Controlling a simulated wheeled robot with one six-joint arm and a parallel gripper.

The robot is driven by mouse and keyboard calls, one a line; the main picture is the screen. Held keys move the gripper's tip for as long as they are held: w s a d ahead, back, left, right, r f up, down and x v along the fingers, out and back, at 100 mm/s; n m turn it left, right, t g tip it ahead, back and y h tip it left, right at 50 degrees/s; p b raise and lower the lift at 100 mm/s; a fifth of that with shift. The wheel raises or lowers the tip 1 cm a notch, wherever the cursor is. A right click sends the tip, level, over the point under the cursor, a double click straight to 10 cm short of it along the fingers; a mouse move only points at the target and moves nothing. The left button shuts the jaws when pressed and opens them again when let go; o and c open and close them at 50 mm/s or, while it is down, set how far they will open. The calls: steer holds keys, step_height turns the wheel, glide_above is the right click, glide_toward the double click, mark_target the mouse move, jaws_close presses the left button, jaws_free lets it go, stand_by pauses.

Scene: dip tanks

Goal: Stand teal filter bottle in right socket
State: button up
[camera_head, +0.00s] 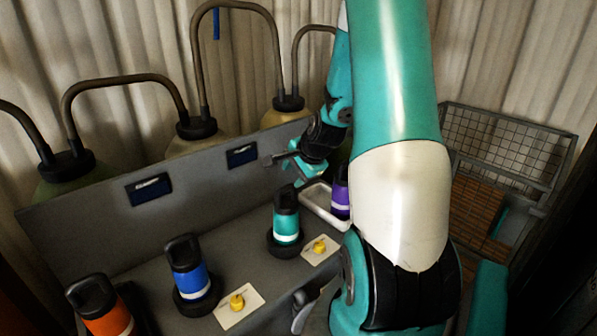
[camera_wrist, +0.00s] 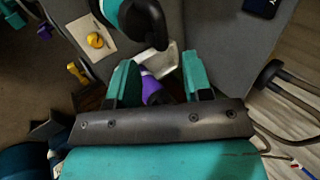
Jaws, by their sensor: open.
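The teal filter bottle (camera_head: 286,226) has a black handled cap and a white band. It stands upright in a round black socket (camera_head: 285,251) at the right of the bench. In the wrist view its black cap (camera_wrist: 140,18) is at the top, beyond the fingers, and most of its body is hidden. My gripper (camera_head: 283,159) is open and empty, above and behind the bottle, apart from it. In the wrist view my gripper (camera_wrist: 160,85) shows nothing held between its fingers; a purple bottle (camera_wrist: 152,88) appears farther off between them.
A blue bottle (camera_head: 188,272) and an orange bottle (camera_head: 104,312) stand to the left. The purple bottle (camera_head: 341,196) stands by a white tray (camera_head: 318,206). Pale cards with yellow pieces (camera_head: 238,301) lie in front. A grey back panel (camera_head: 90,222) and hoses rise behind.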

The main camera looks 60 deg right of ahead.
steer(key=a+r+n+g+y, duration=0.1)
steer(key=a+r+n+y, duration=0.15)
steer(key=a+n, duration=0.4)
steer(key=a+r+n+y, duration=0.1)
steer(key=a+r+n, duration=0.2)
steer(key=a, duration=0.7)
steer(key=a+r+n+g+y, duration=0.1)
steer(key=a+r+n, duration=0.25)
steer(key=a, duration=0.55)
steer(key=s+a+r+n+g, duration=0.2)
steer(key=s+a+n, duration=0.5)
steer(key=s+a+r+n+g+y, duration=0.1)
steer(key=s+a+r+n+g, duration=0.1)
steer(key=s+a+n, duration=0.5)
steer(key=shift+s+a+n+g, duration=0.3)
steer(key=shift+s+a+n, duration=0.1)
steer(key=shift+s+n, duration=0.15)
